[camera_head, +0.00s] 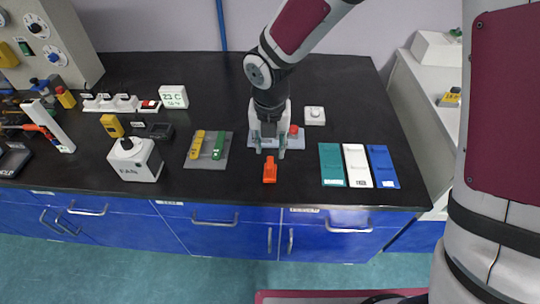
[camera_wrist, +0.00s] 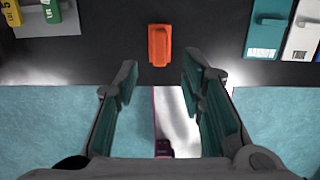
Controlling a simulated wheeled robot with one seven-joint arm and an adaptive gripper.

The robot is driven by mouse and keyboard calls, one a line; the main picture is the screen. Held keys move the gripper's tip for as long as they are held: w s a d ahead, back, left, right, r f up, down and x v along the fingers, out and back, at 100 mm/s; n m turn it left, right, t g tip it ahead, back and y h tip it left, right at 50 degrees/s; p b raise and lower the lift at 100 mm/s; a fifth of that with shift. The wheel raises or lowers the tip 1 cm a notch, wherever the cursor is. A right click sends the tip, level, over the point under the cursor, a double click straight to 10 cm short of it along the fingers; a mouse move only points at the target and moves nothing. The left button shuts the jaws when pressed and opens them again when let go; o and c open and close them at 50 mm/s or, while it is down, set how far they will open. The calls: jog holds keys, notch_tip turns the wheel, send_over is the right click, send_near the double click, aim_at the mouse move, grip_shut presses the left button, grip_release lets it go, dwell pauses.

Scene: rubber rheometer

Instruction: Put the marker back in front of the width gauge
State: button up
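My gripper (camera_head: 269,152) points down over the front part of the black bench, its two fingers apart with nothing between them. An orange block-like piece (camera_head: 270,171) lies on the bench just in front of the fingers. It also shows beyond the fingertips in the wrist view (camera_wrist: 159,45), apart from them. A light plate (camera_head: 299,142) with a red part is partly hidden behind my gripper. I cannot tell for sure which piece is the marker or the width gauge.
A grey mat (camera_head: 191,163) with a yellow and a green piece lies left. Teal (camera_head: 332,165), white (camera_head: 356,166) and blue (camera_head: 382,167) strips lie right. A white fan box (camera_head: 136,162) stands further left. The bench's front edge is close to the orange piece.

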jog(key=shift+s+r, duration=0.2)
jog(key=shift+r, duration=1.4)
jog(key=s+d+r+m+t+h, duration=0.1)
jog(key=s+d+r+m, duration=0.3)
jog(key=d+r+m, duration=0.4)
jog(key=s+d+r+m+t, duration=0.1)
jog(key=s+d+r+m, duration=0.3)
jog(key=d+r+m, duration=0.45)
jog(key=s+d+r+m, duration=0.1)
jog(key=s+d+m, duration=0.1)
jog(key=s+m, duration=0.4)
jog(key=s+d+r+m+t+y, duration=0.1)
jog(key=s+d+m, duration=0.1)
jog(key=s+m, duration=0.5)
jog(key=shift+r+m, duration=0.3)
jog(key=shift+m, duration=2.75)
